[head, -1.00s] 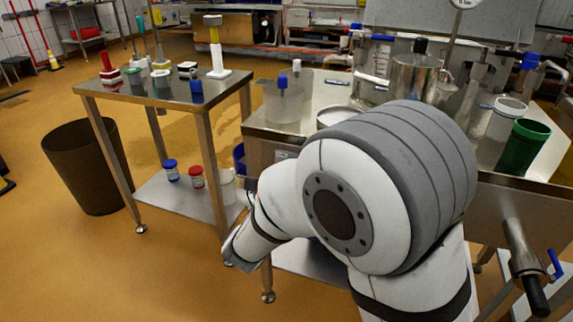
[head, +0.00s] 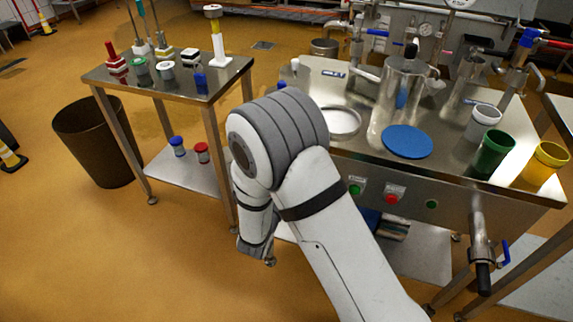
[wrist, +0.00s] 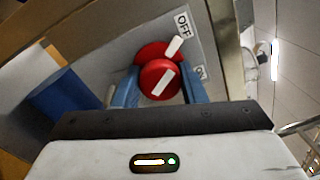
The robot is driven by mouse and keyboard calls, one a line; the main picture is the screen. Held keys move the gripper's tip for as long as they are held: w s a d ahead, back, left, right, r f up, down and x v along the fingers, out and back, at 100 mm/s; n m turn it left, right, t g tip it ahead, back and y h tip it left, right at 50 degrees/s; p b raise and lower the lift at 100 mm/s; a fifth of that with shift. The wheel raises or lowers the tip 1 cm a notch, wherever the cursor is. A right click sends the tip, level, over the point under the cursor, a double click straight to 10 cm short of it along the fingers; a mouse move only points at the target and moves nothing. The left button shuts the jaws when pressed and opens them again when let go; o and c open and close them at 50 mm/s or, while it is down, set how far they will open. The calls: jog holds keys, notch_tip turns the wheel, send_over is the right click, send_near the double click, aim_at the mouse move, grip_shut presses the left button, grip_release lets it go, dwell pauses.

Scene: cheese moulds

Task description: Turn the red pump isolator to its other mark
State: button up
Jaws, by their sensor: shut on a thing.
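The red pump isolator (wrist: 158,79) shows in the wrist view as a round red knob with a white stripe on its face, in front of a red backing. A second white bar (wrist: 174,46) sticks out above it, towards the OFF label (wrist: 183,24). Another label (wrist: 200,72), partly hidden, is lower right of OFF. My gripper (wrist: 160,90) has its blue fingers on both sides of the knob and is shut on it.
In the head view a steel bench (head: 460,190) with pumps, pots and a blue disc (head: 406,141) stands right of my arm. A smaller steel table (head: 140,80) and a brown bin (head: 95,140) stand left. Floor is open at front left. A blue object (wrist: 62,100) is left in the wrist view.

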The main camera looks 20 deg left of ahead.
jog(key=shift+w+a+r+n+p, duration=0.15)
jog(key=shift+r+n+p, duration=0.2)
jog(key=shift+n+p, duration=0.75)
jog(key=o, duration=0.9)
jog(key=shift+o, duration=0.4)
jog(key=shift+f, duration=0.4)
jog(key=s, duration=0.7)
jog(key=shift+s+a+f, duration=0.15)
jog(key=shift+s+a, duration=0.05)
jog(key=shift+s, duration=0.2)
